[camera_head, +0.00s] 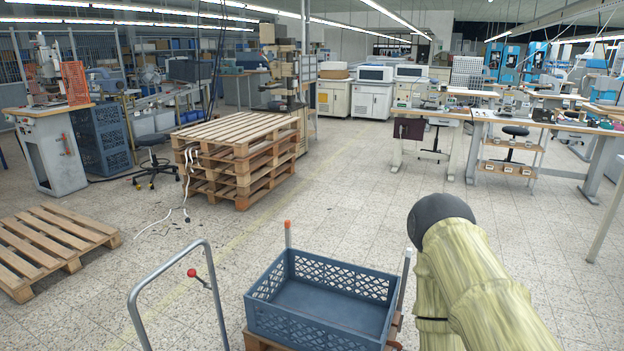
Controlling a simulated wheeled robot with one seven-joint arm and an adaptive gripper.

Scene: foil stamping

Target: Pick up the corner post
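A thin upright post (288,236) with an orange tip stands at the far left corner of a blue crate (270,317). I cannot tell which of the two is the corner post. The posts' lower ends are hidden. My arm, in a pale yellow cover with a dark rounded joint, fills the lower right. My gripper is not in view.
The crate is empty, on a wooden base, beside a grey bent-tube handle (140,288) and a red-knobbed lever (193,273). A flat pallet (45,245) lies left; stacked pallets (240,150) stand behind. Workbenches (480,118) stand back right. The tiled floor between is mostly clear.

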